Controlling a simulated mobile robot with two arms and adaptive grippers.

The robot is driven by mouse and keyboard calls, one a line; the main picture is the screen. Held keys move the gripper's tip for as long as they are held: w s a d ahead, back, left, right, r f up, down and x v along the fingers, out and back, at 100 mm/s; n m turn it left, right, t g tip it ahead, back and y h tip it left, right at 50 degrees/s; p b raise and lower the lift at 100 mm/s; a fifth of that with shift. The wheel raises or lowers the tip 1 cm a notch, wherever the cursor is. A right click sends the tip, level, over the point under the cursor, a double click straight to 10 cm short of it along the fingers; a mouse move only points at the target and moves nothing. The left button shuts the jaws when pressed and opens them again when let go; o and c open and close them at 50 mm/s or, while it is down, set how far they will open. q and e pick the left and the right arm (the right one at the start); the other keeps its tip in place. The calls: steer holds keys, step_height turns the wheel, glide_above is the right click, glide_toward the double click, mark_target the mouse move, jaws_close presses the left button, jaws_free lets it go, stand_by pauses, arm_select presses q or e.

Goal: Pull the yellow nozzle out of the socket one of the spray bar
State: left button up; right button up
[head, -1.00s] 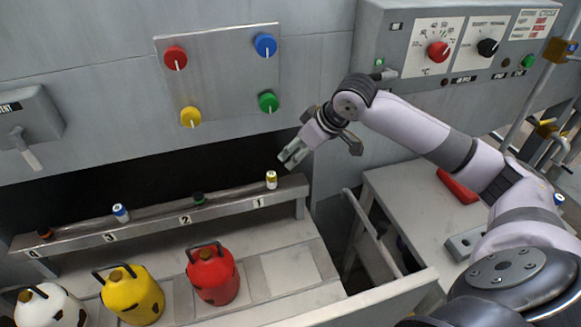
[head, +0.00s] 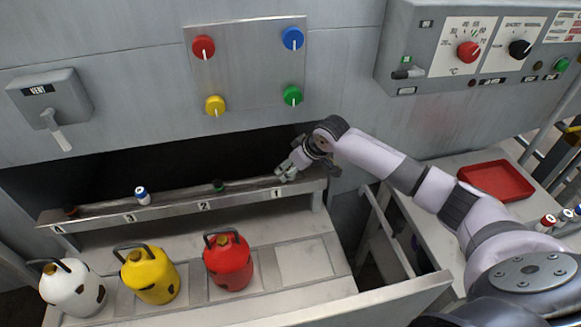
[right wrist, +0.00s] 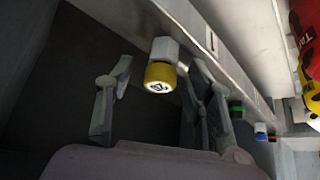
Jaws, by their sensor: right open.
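The yellow nozzle (right wrist: 160,77) sits in socket one of the spray bar and shows between my right gripper's fingers in the right wrist view. My right gripper (right wrist: 158,100) is open, its fingers to either side of the nozzle. In the head view my right gripper (head: 287,172) is at the right end of the spray bar (head: 165,211), above the label 1, and hides the nozzle. My left gripper is not in view.
A green nozzle (head: 218,186) and a blue-and-white nozzle (head: 142,195) stand farther left on the bar. Red (head: 228,262), yellow (head: 150,274) and white (head: 72,287) canisters stand in front. A red tray (head: 497,181) lies on the right table.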

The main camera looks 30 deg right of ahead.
steer(key=shift+w+a+f, duration=0.1)
steer(key=shift+w+f, duration=0.1)
steer(key=shift+f, duration=0.15)
steer(key=shift+c, duration=0.2)
jaws_close()
stand_by(0.7)
stand_by(0.4)
